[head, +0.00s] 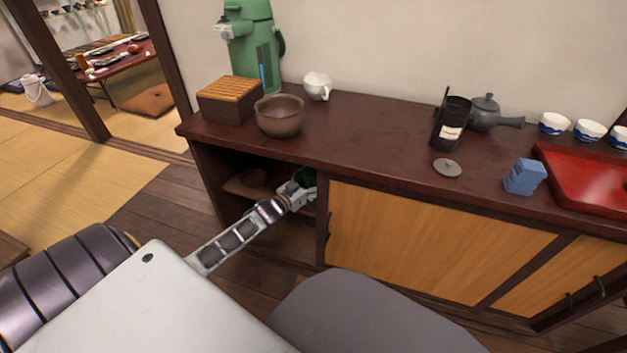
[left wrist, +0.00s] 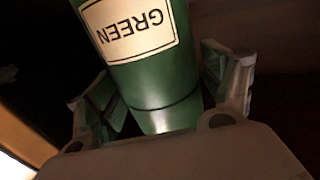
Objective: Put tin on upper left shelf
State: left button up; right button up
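The green tin with a cream "GREEN" label (left wrist: 150,75) fills the middle of the left wrist view, its lettering upside down there. My left gripper (head: 300,190) reaches into the open left compartment of the low cabinet. A wooden shelf board (head: 240,188) shows inside that compartment, left of the gripper. Whether the tin touches the shelf is hidden. My right gripper is not in view.
The dark cabinet top (head: 375,125) overhangs the compartment. A brown bowl (head: 280,116), slatted wooden box (head: 229,103) and green flask (head: 252,50) stand above it. A sliding wooden door (head: 430,240) closes the bay to the right. A black canister (head: 450,124) stands farther right.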

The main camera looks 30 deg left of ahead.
aim_at(306, 184)
pick_arm(q)
jog(key=shift+r, duration=0.1)
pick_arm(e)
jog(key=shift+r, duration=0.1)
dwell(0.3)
pick_arm(q)
jog(key=shift+s+a+p, duration=0.15)
jog(key=shift+s+p, duration=0.25)
jog(key=shift+s, duration=0.45)
jog(key=shift+s+a+p, duration=0.15)
jog(key=shift+s+p, duration=0.2)
jog(key=shift+s, duration=0.5)
jog(key=shift+s+a+p, duration=0.15)
jog(key=shift+s+p, duration=0.2)
jog(key=shift+s, duration=0.65)
jog(key=shift+s+a+p, duration=0.2)
jog(key=shift+s+p, duration=0.2)
jog(key=shift+s, duration=0.55)
jog(key=shift+s+a+p, duration=0.15)
jog(key=shift+s+p, duration=0.2)
jog(key=shift+s, duration=0.65)
jog(key=shift+s+a+p, duration=0.2)
jog(key=shift+s+p, duration=0.2)
jog(key=shift+s, duration=0.85)
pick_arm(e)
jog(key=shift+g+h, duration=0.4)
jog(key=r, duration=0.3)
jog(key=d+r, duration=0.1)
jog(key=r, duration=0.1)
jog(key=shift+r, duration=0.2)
